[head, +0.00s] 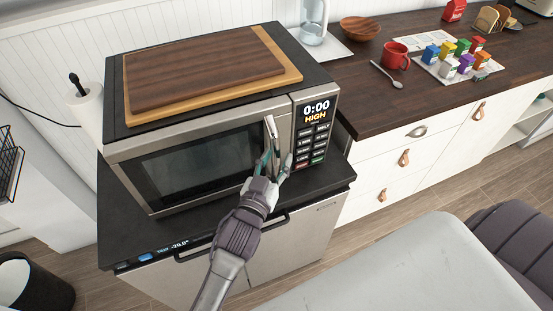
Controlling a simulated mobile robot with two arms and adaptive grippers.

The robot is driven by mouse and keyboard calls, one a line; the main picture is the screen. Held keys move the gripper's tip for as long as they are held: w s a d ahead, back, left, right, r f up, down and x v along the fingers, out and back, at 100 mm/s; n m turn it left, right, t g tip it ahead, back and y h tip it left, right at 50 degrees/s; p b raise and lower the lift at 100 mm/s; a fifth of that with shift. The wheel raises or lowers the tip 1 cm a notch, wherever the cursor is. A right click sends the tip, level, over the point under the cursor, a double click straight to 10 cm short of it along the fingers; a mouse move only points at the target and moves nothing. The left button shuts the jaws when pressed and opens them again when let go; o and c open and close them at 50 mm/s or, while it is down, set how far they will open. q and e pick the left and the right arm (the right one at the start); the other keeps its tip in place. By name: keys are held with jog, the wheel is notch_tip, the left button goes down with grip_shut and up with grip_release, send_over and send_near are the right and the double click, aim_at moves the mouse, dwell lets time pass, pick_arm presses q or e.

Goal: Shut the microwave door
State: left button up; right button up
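The microwave (200,168) is silver and black and stands on a dark counter top. Its door, with a dark window and a vertical handle (271,142) at the right, looks flush or nearly flush with the control panel (313,135); I cannot tell if a narrow gap is left. My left gripper (274,163) is at the lower end of the handle, in front of the door's right edge. Its fingers are spread apart, and I cannot tell whether they touch the handle. My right gripper is not in view.
Two wooden boards (205,68) lie on the microwave. A paper roll (87,112) stands behind at left. The wooden counter (370,115) at right holds a red mug (396,55), a spoon (386,74), a bowl (360,28) and several small cartons. A dark bin (48,290) is at lower left.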

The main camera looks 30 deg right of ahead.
pick_arm(q)
jog(key=shift+s+a, duration=0.1)
jog(key=shift+s, duration=0.1)
jog(key=v, duration=1.1)
jog(key=shift+s+a, duration=0.2)
jog(key=shift+a, duration=0.05)
jog(key=shift+w, duration=0.1)
